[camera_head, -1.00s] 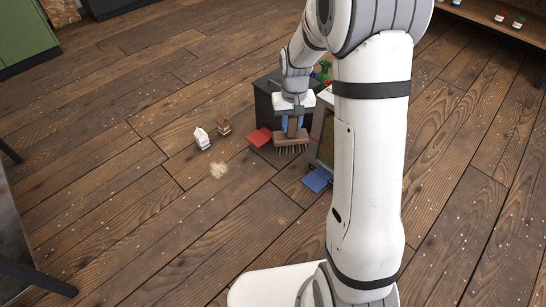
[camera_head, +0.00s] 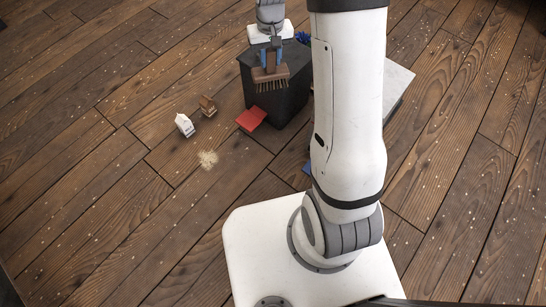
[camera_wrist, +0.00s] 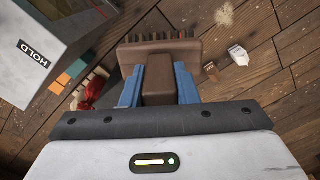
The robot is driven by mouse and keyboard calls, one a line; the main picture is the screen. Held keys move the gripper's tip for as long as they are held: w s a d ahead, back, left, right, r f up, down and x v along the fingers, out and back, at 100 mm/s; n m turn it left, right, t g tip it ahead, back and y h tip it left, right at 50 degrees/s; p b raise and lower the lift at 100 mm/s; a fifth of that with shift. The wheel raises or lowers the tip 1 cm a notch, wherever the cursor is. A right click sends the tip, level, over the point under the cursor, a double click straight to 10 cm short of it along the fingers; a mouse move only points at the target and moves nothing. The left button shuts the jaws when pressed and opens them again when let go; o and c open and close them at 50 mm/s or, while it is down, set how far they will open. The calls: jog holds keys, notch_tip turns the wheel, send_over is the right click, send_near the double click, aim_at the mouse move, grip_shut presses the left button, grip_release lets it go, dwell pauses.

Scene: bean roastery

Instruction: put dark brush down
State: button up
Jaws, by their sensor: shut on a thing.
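The dark brown brush (camera_head: 270,78) hangs from my gripper (camera_head: 269,58), bristles downward, in front of the dark box (camera_head: 290,101). In the wrist view the brush's handle (camera_wrist: 158,80) is held between the blue fingers of my gripper (camera_wrist: 158,88), with its wide head beyond them. In the head view the bristles appear above the floor and clear of the red mat (camera_head: 251,118). The exact gap between brush and box cannot be told.
A blue mat (camera_head: 308,168) is partly hidden by my arm. A box marked HOLD (camera_wrist: 33,52) is at left in the wrist view.

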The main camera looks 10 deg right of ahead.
jog(key=shift+f, duration=0.1)
jog(key=s+f+m+b, duration=0.1)
jog(key=f+m, duration=0.9)
jog(key=f, duration=3.7)
jog(key=shift+s+a+m, duration=0.15)
jog(key=shift+s+m, duration=0.25)
jog(key=shift+s, duration=0.6)
jog(key=shift+f, duration=0.1)
jog(key=shift+f+b, duration=0.15)
jog(key=shift+b, duration=0.3)
jog(key=o, duration=0.9)
jog(key=shift+o, duration=0.2)
